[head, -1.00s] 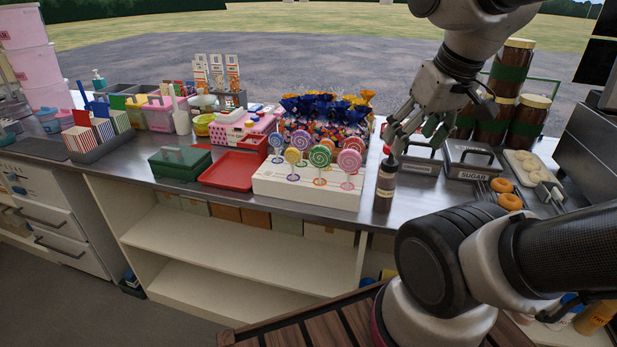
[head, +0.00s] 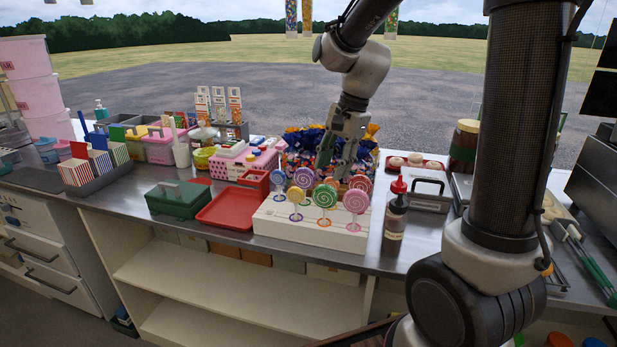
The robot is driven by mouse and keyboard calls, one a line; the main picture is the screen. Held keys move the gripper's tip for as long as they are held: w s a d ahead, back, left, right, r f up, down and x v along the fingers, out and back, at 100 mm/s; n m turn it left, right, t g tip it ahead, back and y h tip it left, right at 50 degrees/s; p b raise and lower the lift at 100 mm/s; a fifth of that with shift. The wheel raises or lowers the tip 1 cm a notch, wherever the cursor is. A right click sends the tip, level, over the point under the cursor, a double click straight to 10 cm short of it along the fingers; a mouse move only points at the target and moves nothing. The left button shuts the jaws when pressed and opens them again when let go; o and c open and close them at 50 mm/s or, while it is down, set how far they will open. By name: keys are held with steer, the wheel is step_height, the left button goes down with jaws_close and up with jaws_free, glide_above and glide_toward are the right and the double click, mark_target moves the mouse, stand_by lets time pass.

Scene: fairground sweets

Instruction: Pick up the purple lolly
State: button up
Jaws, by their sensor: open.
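The purple lolly (head: 304,178) stands upright in the back row of a white lolly stand (head: 290,229), between a blue lolly (head: 278,178) and a red one (head: 360,183). Its stick is mostly hidden behind the front row: an orange lolly (head: 296,195), a green lolly (head: 325,196) and a pink lolly (head: 355,201). My gripper (head: 336,168) is open and empty, pointing down. In the picture its fingertips are just right of the purple lolly's head and a little higher. I cannot tell its exact depth.
Behind my gripper is a heap of blue and orange wrapped sweets (head: 300,147). A red-capped bottle (head: 395,215) stands right of the stand. A red tray (head: 228,208) and a green box (head: 178,200) lie to its left.

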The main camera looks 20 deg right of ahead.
mark_target(305, 168)
steer(key=w+m, duration=0.2)
steer(key=m, duration=0.2)
steer(key=w+a+r+m+t, duration=0.1)
steer(key=w+m, duration=0.1)
steer(key=m, duration=0.2)
steer(key=w+a+m+y, duration=0.1)
steer(key=w+m, duration=0.2)
steer(key=m, duration=0.1)
steer(key=shift+r+m+t, duration=0.25)
steer(key=shift+m+t, duration=0.05)
steer(key=x, duration=0.7)
steer(key=shift+a+f, duration=0.15)
steer(key=shift+a, duration=0.15)
steer(key=shift+s, duration=0.1)
steer(key=shift+c, duration=0.5)
jaws_close()
